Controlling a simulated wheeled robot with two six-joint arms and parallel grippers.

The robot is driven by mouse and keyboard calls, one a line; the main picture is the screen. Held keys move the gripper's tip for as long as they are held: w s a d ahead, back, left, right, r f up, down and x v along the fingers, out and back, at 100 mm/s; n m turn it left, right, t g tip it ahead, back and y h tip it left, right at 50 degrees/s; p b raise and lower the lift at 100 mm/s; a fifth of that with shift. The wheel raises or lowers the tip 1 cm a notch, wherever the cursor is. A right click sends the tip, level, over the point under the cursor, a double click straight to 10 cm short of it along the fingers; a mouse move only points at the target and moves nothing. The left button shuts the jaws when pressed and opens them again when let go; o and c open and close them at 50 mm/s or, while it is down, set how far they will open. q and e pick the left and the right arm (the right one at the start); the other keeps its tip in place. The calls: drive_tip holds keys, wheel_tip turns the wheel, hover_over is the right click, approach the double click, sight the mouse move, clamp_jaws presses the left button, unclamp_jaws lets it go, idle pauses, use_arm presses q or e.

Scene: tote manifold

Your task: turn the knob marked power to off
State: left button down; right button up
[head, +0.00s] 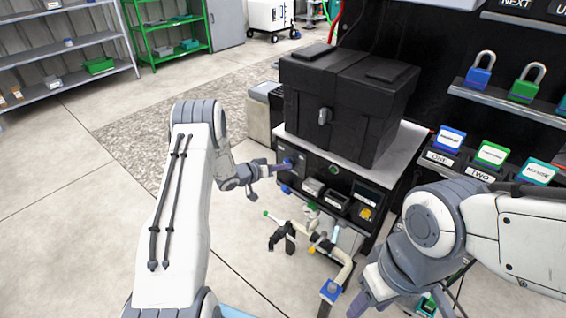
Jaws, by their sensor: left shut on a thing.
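My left gripper (279,169) reaches in from the left to the dark front panel (318,189) under the black box. It is shut on a small blue knob (288,163) at the panel's upper left. The gripper hides part of the knob, and its marking and pointer are too small to read. My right gripper (362,302) hangs low at the bottom right, away from the panel. Its fingers are partly cut off by the frame edge, so I cannot tell whether they are open.
A black box (340,105) with a latch stands on the white-topped cabinet (408,140). Pipes with coloured valve handles (325,243) stand below the panel. Padlocks (480,74) and labelled bins (448,138) line the right. Open floor (75,190) lies to the left.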

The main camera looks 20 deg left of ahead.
use_arm(q)
drive_tip(key=shift+a+n+h, duration=0.1)
drive_tip(key=shift+n+h, duration=0.6)
drive_tip(key=shift+n, duration=0.4)
drive_tip(key=shift+w, duration=0.1)
drive_tip(key=c, duration=0.8)
unclamp_jaws()
drive_tip(key=v, duration=1)
drive_tip(key=shift+a+f+p, duration=0.1)
drive_tip(key=shift+a+p, duration=0.15)
drive_tip(key=shift+p, duration=0.15)
